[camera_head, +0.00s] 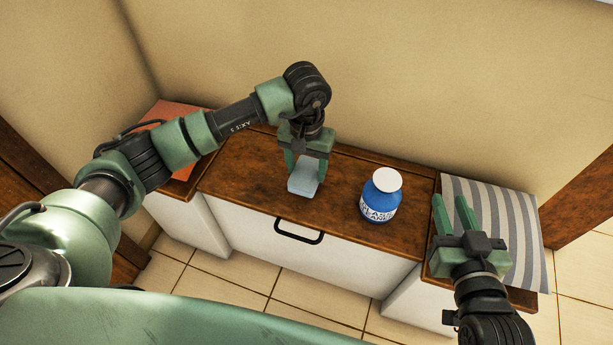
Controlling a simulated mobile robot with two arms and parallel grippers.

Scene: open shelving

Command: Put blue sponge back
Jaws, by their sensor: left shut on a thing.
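The blue sponge (303,181) is a pale blue block near the middle of the wooden bench top. My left gripper (305,170) reaches down from above and is shut on the sponge, with a finger on either side. I cannot tell whether the sponge touches the wood or hangs just above it. My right gripper (455,214) is over the right end of the bench, in front of the striped cushion. Its two fingers are apart with nothing between them.
A blue bottle (381,196) with a white cap stands upright to the right of the sponge. The bench top (241,179) is bare left of the sponge. A grey-striped cushion (524,225) lies at the right end, an orange cushion (174,112) at the left. A white drawer (255,235) is closed.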

